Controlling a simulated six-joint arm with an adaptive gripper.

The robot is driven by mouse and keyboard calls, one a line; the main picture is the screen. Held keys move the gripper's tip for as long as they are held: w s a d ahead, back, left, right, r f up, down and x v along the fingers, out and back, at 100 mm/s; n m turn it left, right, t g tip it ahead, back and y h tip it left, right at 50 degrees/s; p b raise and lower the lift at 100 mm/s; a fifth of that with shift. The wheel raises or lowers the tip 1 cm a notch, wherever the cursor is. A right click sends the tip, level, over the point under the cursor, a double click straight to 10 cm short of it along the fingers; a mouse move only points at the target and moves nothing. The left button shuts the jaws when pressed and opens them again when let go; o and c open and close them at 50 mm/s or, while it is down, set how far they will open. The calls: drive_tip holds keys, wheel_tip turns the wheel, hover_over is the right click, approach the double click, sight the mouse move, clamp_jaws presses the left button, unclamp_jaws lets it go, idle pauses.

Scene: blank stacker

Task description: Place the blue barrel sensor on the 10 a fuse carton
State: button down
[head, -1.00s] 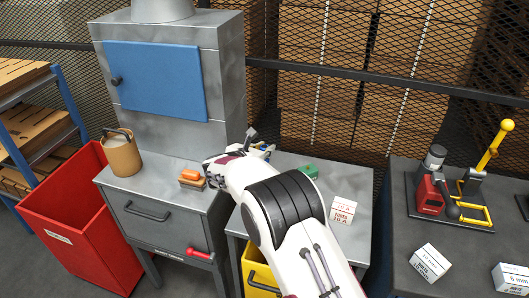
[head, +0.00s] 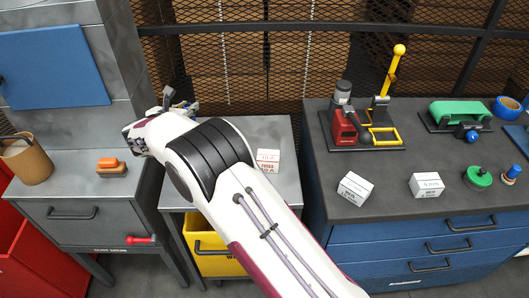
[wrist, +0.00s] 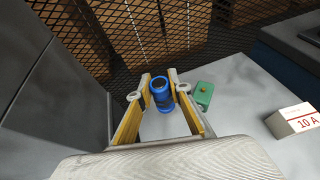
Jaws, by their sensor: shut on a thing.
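The blue barrel sensor (wrist: 161,92) stands between my gripper's (wrist: 165,101) yellow-lined fingers in the wrist view, and they are shut on it. The 10 A fuse carton (head: 268,160), white with red print, stands on that table to the right of my gripper. It also shows at the right of the wrist view (wrist: 294,120).
A green block (wrist: 204,95) stands right beside my gripper. A mesh fence (head: 240,60) rises behind the table. Two white cartons (head: 355,188) (head: 426,185), a red press (head: 345,125) and other tools occupy the dark bench. An orange-topped brush (head: 111,167) lies on the left cabinet.

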drive_tip(key=s+d+r+m+g+h, duration=0.1)
drive_tip(key=d+r+m+h, duration=0.1)
drive_tip(key=d, duration=0.5)
drive_tip(key=s+d+r+m+h, duration=0.1)
drive_tip(key=d+m+h, duration=0.1)
drive_tip(key=d, duration=0.5)
drive_tip(key=m+g+h, duration=0.4)
hover_over(268, 155)
drive_tip(key=shift+w+d+r, duration=0.1)
drive_tip(key=shift+r, duration=0.2)
drive_tip(key=shift+f, duration=3.1)
drive_tip(key=shift+f, duration=1.9)
drive_tip(key=shift+f, duration=0.15)
